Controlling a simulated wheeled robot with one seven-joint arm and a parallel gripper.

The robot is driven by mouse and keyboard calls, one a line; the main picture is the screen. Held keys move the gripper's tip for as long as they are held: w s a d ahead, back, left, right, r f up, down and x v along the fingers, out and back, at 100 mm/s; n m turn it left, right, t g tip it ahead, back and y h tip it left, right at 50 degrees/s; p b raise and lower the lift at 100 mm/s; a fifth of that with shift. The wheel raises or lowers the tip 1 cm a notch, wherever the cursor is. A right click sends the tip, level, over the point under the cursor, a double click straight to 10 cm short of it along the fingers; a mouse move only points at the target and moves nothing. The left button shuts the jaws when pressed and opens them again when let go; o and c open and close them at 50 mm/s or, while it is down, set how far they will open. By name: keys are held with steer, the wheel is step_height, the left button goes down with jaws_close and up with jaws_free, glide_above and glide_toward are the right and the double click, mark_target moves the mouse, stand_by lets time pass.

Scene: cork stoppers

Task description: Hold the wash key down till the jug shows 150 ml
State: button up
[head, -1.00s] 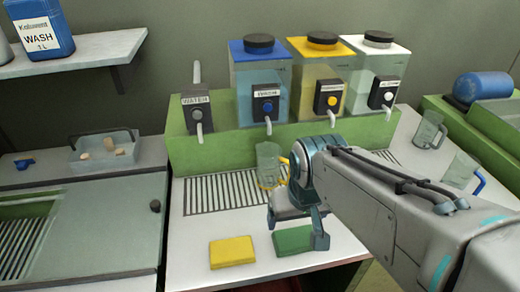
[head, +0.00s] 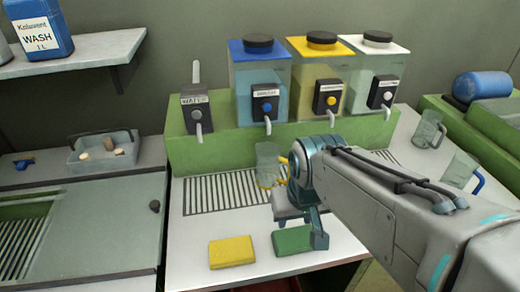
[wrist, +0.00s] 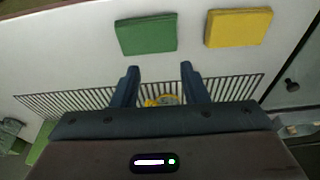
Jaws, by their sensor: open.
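A clear jug with a yellow handle (head: 268,158) stands on the slatted drip grid, below the spout of the blue-lidded tank (head: 257,95). That tank's black tap block (head: 265,103) carries a blue round key; its label is too small to read surely. I cannot read the jug's level. My gripper (head: 300,222) is open and empty, in front of and right of the jug, well short of the taps. In the wrist view my gripper (wrist: 160,78) points toward the counter, and part of the jug's yellow (wrist: 165,100) shows between its fingers.
A yellow sponge (head: 232,252) and a green sponge (head: 292,240) lie at the counter's front. Yellow-lidded (head: 320,75) and white-lidded (head: 374,75) tanks stand right of the blue one; a water tap (head: 196,112) is left. Two more jugs (head: 428,130) (head: 458,170) stand at right.

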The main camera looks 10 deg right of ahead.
jaws_close()
stand_by(1.4)
